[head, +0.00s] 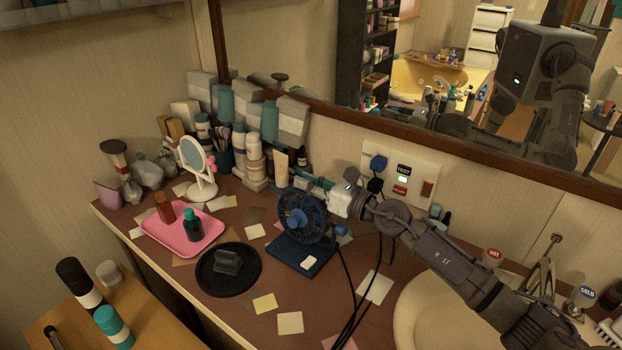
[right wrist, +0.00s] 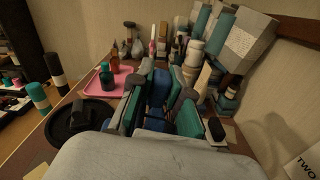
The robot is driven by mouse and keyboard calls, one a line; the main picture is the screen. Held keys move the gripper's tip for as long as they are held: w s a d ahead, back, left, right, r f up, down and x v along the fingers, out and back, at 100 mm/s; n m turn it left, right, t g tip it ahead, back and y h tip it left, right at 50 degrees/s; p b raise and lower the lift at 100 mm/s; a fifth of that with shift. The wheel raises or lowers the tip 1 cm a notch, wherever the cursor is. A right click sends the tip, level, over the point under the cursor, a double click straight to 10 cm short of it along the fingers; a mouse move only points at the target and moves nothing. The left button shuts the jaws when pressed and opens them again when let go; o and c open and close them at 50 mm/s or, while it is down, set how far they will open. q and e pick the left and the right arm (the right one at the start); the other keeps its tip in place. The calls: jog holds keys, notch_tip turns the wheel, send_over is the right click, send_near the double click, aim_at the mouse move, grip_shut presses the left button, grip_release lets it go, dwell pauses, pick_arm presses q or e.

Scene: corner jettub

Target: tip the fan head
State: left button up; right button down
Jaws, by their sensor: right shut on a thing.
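The small dark-blue desk fan (head: 301,219) stands on the counter below the mirror, its round caged head facing left and toward the front. Its flat blue base (head: 300,258) rests on the counter with a pale label on it. My right gripper (head: 308,184) reaches in from the right and is shut on the top rim of the fan head. In the right wrist view, dark-blue fan parts (right wrist: 157,88) show between the teal-padded fingers; most of the fan is hidden there. My left gripper is not in view.
A pink tray (head: 211,239) with bottles and a round black dish (head: 213,286) lie left of the fan. A white vanity mirror (head: 197,160) and several bottles stand behind. Dark cords hang right of the fan; the sink (head: 425,310) is further right.

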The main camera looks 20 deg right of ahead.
jog(key=shift+s+a+f+n, duration=0.1)
jog(key=shift+s+a+n, duration=0.3)
jog(key=shift+a+n, duration=0.4)
jog(key=shift+n+p, duration=0.3)
jog(key=c, duration=1.1)
grip_release()
jog(key=shift+d, duration=0.1)
jog(key=shift+s, duration=0.15)
jog(key=v, duration=1.1)
jog(key=shift+s+d, duration=0.25)
jog(key=shift+s, duration=0.1)
